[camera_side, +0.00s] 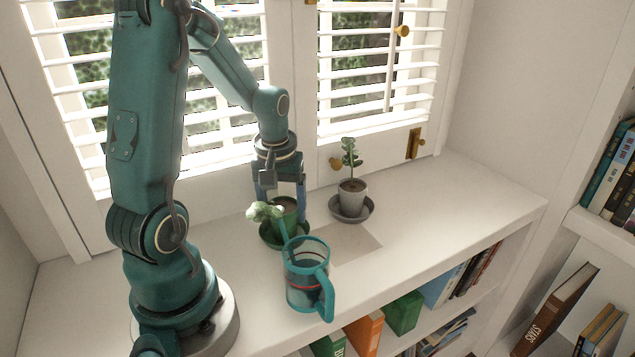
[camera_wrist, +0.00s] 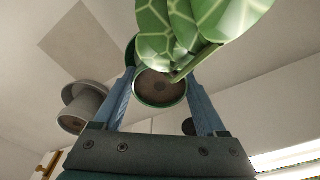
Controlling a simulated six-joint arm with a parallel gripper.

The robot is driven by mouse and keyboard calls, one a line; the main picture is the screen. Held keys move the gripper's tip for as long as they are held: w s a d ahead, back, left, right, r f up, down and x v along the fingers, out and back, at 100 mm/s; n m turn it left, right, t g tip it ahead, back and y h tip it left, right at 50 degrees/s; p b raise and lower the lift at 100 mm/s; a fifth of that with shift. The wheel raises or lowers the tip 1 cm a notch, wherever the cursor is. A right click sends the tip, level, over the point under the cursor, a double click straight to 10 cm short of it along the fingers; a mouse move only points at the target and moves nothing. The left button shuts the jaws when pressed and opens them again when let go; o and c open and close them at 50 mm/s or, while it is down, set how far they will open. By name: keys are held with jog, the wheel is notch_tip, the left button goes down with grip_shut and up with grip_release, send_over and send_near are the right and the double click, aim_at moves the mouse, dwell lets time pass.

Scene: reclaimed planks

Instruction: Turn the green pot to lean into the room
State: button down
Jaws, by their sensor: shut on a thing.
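The green pot (camera_side: 285,212) sits at its dark green saucer (camera_side: 267,234) on the white shelf top, below the window. Its pale green plant (camera_side: 262,211) leans left in the side view, and a leafy part (camera_wrist: 190,30) fills the top of the wrist view. My gripper (camera_side: 280,192) is shut on the green pot, with one blue finger on either side. In the wrist view the fingers (camera_wrist: 160,105) flank the pot's round rim (camera_wrist: 160,103) and brown soil. I cannot tell whether the pot's base touches the saucer.
A grey pot (camera_side: 352,192) with an upright plant stands in a grey saucer (camera_side: 365,212) to the right. A clear teal-handled jug (camera_side: 303,278) stands close in front of the green pot. Window blinds (camera_side: 370,60) are behind. The shelf's right end is clear.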

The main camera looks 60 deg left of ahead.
grip_release()
jog(key=r, duration=0.5)
jog(key=shift+d, duration=0.25)
jog(key=s+d+r+m+t, duration=0.2)
jog(key=d+m, duration=0.3)
jog(key=d, duration=0.3)
jog(key=s+d+r+m+t+h, duration=0.1)
jog(key=s+d+r+m+t, duration=0.1)
jog(key=d, duration=0.6)
jog(key=shift+s+r+m+t, duration=0.4)
jog(key=shift+s+r+m, duration=0.2)
jog(key=shift+r+m, duration=1)
